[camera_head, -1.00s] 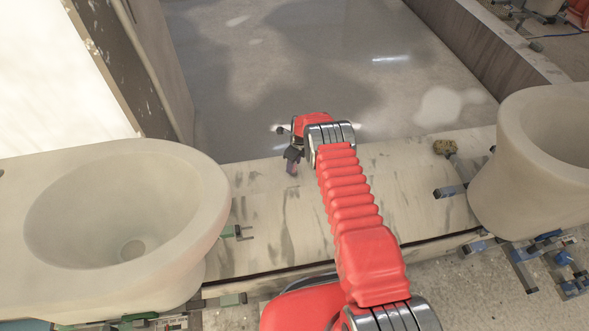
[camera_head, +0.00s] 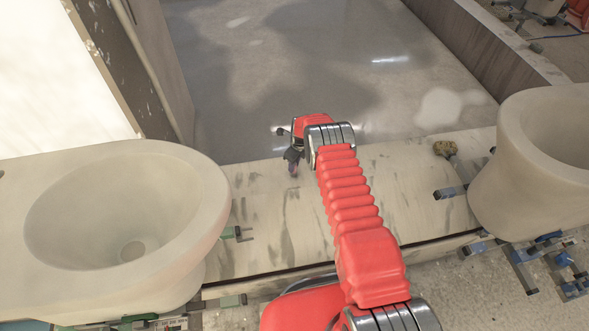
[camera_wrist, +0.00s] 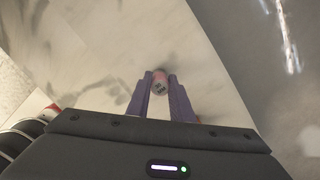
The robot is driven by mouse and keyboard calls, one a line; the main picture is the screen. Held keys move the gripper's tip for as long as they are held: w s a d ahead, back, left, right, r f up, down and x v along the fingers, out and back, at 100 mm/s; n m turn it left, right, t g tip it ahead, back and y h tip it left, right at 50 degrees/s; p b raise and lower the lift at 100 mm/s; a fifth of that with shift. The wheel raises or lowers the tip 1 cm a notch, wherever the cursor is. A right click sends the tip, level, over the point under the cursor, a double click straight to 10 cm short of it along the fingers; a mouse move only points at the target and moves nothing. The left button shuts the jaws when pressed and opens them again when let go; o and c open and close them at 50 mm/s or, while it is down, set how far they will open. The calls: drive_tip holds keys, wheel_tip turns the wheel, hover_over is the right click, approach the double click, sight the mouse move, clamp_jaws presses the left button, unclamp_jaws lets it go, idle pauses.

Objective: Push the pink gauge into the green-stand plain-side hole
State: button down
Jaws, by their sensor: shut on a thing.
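My gripper (camera_wrist: 160,88) is shut on the pink gauge (camera_wrist: 160,80), which sits between the two purple fingertips with its grey end showing in the wrist view. In the head view my gripper (camera_head: 293,163) hangs over the far part of the pale ledge, right of the left toilet bowl; the gauge is too small to make out there. The left bowl (camera_head: 215,190) rests on a stand with green parts (camera_head: 237,233) at its right side. The hole in the bowl's side cannot be made out.
A second bowl (camera_head: 500,190) stands at the right on a stand with blue and grey parts (camera_head: 530,265). The ledge between the bowls is mostly clear.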

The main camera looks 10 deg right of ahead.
drive_tip(key=shift+r, duration=0.15)
drive_tip(key=shift+r, duration=4.9)
drive_tip(key=s+r+n+g, duration=0.1)
drive_tip(key=s+r+n, duration=0.7)
drive_tip(key=s+n, duration=0.3)
drive_tip(key=s+r+n+g+h, duration=0.1)
drive_tip(key=s+r+n+g, duration=0.1)
drive_tip(key=s+r+n, duration=0.7)
drive_tip(key=s+n, duration=0.3)
drive_tip(key=n, duration=0.4)
drive_tip(key=shift+d, duration=0.15)
drive_tip(key=shift+s, duration=0.15)
